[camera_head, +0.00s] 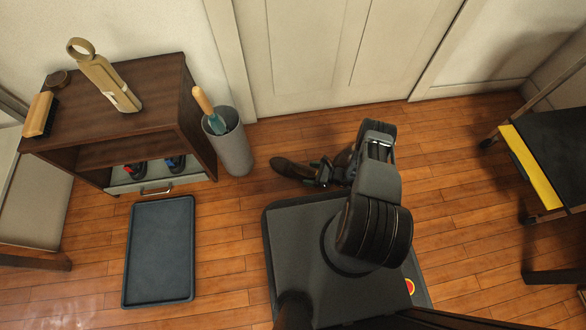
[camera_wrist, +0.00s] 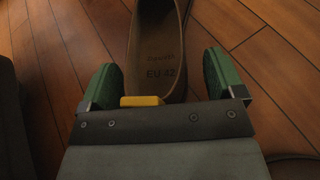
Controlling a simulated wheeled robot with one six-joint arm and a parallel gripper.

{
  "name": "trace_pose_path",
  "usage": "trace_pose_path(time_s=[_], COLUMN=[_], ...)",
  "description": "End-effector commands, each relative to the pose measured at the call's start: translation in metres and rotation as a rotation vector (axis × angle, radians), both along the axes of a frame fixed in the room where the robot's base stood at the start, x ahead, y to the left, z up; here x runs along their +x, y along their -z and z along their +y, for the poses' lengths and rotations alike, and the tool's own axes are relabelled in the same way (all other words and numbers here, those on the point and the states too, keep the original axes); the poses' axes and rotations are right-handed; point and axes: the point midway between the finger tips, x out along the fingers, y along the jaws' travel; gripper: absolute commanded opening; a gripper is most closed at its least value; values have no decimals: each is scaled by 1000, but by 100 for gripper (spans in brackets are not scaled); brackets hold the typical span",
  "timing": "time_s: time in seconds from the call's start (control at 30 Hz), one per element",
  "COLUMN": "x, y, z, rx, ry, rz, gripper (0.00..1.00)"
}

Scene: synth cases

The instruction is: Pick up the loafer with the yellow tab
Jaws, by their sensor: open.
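A brown loafer (camera_head: 291,167) lies on the wooden floor in front of the door, its toe pointing left in the head view. In the wrist view the loafer (camera_wrist: 160,45) shows its insole printed "EU 42", with a yellow tab (camera_wrist: 142,101) at its heel end. My gripper (camera_head: 320,172) is at the heel end of this loafer. In the wrist view my gripper (camera_wrist: 160,72) is open, with one green-padded finger on each side of the heel and gaps between. The gripper body hides part of the heel.
A grey bin (camera_head: 234,150) and a dark wooden cabinet (camera_head: 195,125) stand to the left. A dark tray (camera_head: 160,250) lies on the floor.

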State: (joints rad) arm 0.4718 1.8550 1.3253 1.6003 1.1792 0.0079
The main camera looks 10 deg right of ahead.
Motion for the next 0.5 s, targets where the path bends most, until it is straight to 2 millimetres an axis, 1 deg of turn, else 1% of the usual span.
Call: trace_pose_path(time_s=[0.17, 0.2, 0.5], x=[0, 0, 0], y=[0, 0, 0], z=[2, 3, 2], rx=[0, 0, 0], ry=[-5, -7, -4], rz=[0, -1, 0], gripper=[88, 86, 57])
